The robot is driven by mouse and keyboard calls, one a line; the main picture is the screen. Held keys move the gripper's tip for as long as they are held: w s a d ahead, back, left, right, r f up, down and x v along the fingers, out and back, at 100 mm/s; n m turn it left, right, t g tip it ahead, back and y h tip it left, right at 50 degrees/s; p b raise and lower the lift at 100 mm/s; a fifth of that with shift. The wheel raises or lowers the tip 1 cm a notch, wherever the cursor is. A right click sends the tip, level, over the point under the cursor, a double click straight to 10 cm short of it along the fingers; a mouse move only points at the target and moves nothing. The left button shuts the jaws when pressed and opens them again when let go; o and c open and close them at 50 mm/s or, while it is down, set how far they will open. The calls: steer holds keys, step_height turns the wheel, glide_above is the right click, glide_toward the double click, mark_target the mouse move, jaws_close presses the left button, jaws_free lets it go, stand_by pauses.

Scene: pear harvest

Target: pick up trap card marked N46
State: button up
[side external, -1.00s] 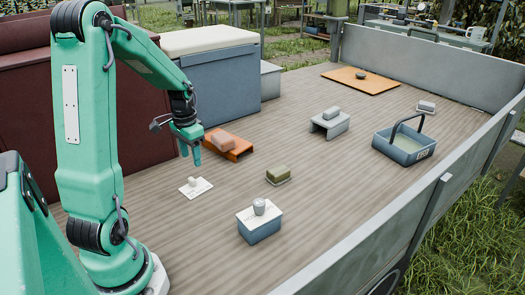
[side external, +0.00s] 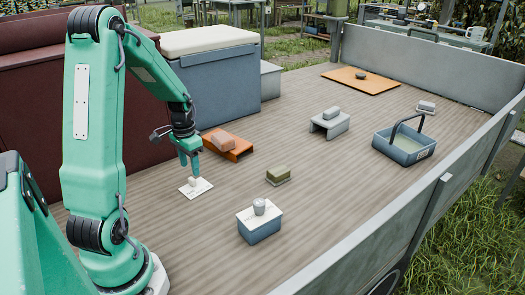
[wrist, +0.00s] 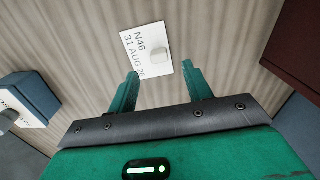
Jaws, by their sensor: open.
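The trap card (wrist: 136,66) is white and lies flat on the wooden deck, printed "N46" and "31 AUG 76" in the wrist view.
An orange stand (side external: 240,154) with a tan block is close behind my gripper. A blue box (side external: 262,231) with a white top and grey cup, an olive block (side external: 279,173), a grey stand (side external: 329,128) and a blue basket (side external: 428,151) stand on the deck. Bare deck lies between them.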

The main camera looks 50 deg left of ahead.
mark_target(192, 179)
steer(key=shift+s+f, duration=0.1)
steer(key=shift+f, duration=2.4)
steer(key=shift+c, duration=0.2)
steer(key=c, duration=1)
